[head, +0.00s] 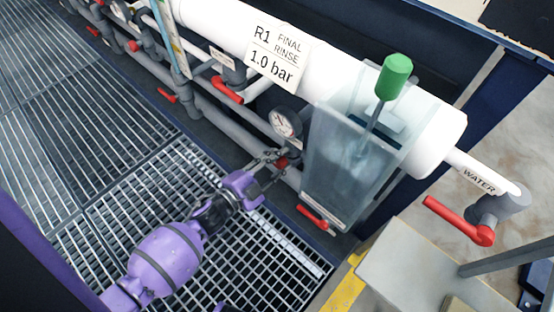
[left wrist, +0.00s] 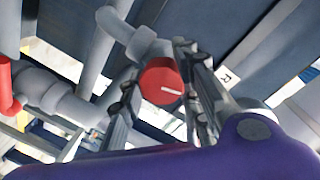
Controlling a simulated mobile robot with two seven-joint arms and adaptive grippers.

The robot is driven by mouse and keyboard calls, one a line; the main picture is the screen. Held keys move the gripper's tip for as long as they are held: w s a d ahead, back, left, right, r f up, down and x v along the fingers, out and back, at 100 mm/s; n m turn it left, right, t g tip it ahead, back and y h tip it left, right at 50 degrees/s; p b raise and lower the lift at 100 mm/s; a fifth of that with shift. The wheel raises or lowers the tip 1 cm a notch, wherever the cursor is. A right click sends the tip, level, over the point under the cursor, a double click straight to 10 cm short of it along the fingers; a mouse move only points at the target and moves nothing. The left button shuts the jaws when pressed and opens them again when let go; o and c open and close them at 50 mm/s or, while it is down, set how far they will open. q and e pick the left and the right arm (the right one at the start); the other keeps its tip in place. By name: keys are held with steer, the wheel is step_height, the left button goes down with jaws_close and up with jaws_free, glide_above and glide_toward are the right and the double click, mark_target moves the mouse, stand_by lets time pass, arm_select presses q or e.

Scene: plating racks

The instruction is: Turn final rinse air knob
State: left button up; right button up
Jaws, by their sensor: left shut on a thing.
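A red round knob (left wrist: 161,82) with a white line mark sits on grey pipework in the left wrist view. My left gripper (left wrist: 158,95) has one finger on each side of it and is shut on it. In the head view my purple left arm reaches in from the lower left, and the left gripper (head: 272,166) is at the red knob (head: 282,162), mostly covered by the fingers. The knob is below a round pressure gauge (head: 286,122). A sign (head: 276,56) above reads "R1 FINAL RINSE 1.0 bar". My right gripper is not in view.
Red valve levers (head: 227,90) stick out along the pipes, one low (head: 316,217) near the container. A white pipe (head: 330,82) runs above. Metal grating (head: 110,195) lies below.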

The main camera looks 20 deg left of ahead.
arm_select(q)
steer(key=m, duration=0.3)
steer(key=shift+s+d+f+y, duration=0.2)
steer(key=shift+f+y, duration=0.1)
steer(key=shift+f, duration=0.05)
steer(key=shift+a+f+m+y, duration=0.15)
steer(key=shift+m+y, duration=0.15)
steer(key=shift+m, duration=1.5)
steer(key=o, duration=1)
steer(key=shift+o, duration=0.3)
steer(key=shift+w, duration=0.1)
steer(key=shift+a+r, duration=0.1)
steer(key=shift+r, duration=0.15)
steer(key=v, duration=1.2)
steer(key=shift+f, duration=0.2)
